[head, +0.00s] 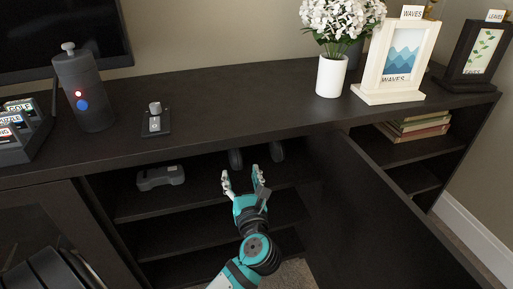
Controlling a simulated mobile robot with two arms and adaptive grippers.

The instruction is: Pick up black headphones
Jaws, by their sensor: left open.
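The black headphones (235,159) are on the upper shelf inside the dark cabinet. Two rounded dark ear cups show, one on the left and one on the right (277,151); the rest is hidden under the cabinet top or in shadow. My left gripper (243,178) is open and empty, just in front of and below the ear cups. Its fingers point up toward the shelf, and I see no contact with the headphones. My right gripper is not in view.
A grey device (161,177) sits on the same shelf to the left. The open cabinet door (375,215) stands right of my arm. The cabinet top (225,97) overhangs the shelf and carries a white vase (331,76), a white frame (392,97) and a dark canister (88,100).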

